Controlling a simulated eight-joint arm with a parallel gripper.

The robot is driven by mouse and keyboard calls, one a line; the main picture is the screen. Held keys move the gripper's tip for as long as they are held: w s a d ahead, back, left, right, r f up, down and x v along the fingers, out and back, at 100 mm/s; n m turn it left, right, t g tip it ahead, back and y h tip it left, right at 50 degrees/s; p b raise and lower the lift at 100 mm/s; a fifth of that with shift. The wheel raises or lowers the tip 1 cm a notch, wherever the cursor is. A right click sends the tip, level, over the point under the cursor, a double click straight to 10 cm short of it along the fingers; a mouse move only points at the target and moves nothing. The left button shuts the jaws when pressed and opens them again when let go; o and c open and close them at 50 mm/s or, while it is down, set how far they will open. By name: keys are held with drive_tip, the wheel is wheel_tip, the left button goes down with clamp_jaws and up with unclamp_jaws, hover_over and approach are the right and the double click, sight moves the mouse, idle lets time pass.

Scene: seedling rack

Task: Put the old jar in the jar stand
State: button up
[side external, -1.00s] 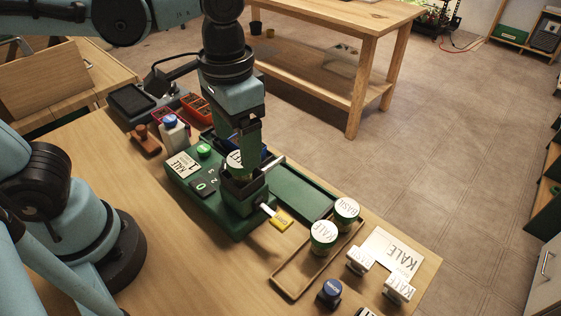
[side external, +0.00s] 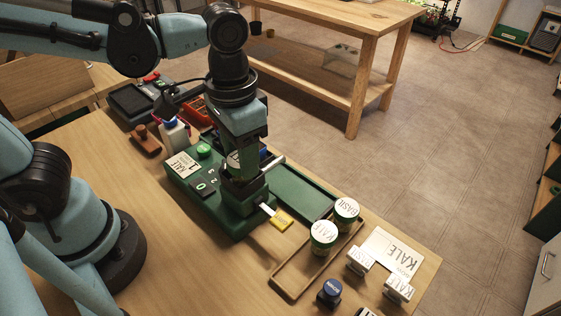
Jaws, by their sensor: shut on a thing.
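A jar with a pale lid or label and green contents (side external: 234,161) is mostly hidden at the green machine. My gripper (side external: 245,160) points down and is shut on this jar, just above the machine's dark green block-like holder (side external: 243,196). Whether the jar's base rests in the holder is hidden. Two more jars, one with a lid marked KALE (side external: 323,233) and one marked BASIL (side external: 346,208), stand at the long narrow wooden tray (side external: 290,292). I cannot tell for sure which of these holders is the jar stand.
A green tray-like bed (side external: 300,190) extends right from the machine. A white bottle (side external: 174,138) stands behind left. The front left tabletop is clear.

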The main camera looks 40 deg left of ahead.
drive_tip(key=shift+c, duration=0.7)
drive_tip(key=shift+r, duration=0.1)
drive_tip(key=shift+r, duration=0.75)
drive_tip(key=r, duration=0.3)
drive_tip(key=shift+s+d, duration=0.25)
drive_tip(key=shift+s, duration=0.1)
drive_tip(key=s+d+r, duration=0.6)
drive_tip(key=s, duration=0.2)
drive_tip(key=w+d+f+n, duration=0.4)
drive_tip(key=w+d+f, duration=0.2)
drive_tip(key=d+f, duration=0.4)
drive_tip(key=shift+s+a+f, duration=0.1)
drive_tip(key=shift+a+f, duration=0.1)
drive_tip(key=shift+f, duration=1.3)
drive_tip(key=shift+a+f, duration=0.15)
drive_tip(key=shift+f, duration=1.3)
drive_tip(key=shift+s+a+f, duration=0.1)
drive_tip(key=shift+a+f, duration=0.1)
drive_tip(key=shift+f, duration=1.3)
drive_tip(key=shift+f, duration=0.1)
